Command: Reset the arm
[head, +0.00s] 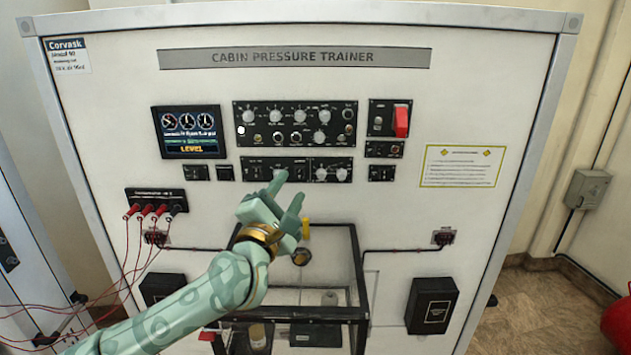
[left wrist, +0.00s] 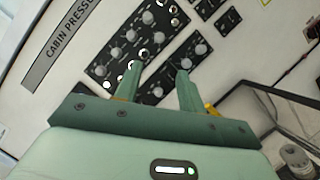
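My left gripper (head: 290,186) reaches up from the lower left in front of the trainer panel. In the left wrist view its two green fingers (left wrist: 158,75) stand apart with nothing held between them. In the head view the fingertips overlap the lower edge of the narrow black knob strip (head: 308,163). Part of that strip is hidden behind a finger. I cannot tell whether a fingertip touches the panel. My right gripper is in neither view.
The larger knob panel (head: 295,123), display (head: 188,132) and red switch cover (head: 401,121) sit above. A black-framed clear box (head: 362,290) projects below my gripper. Red leads (head: 128,250) hang at left.

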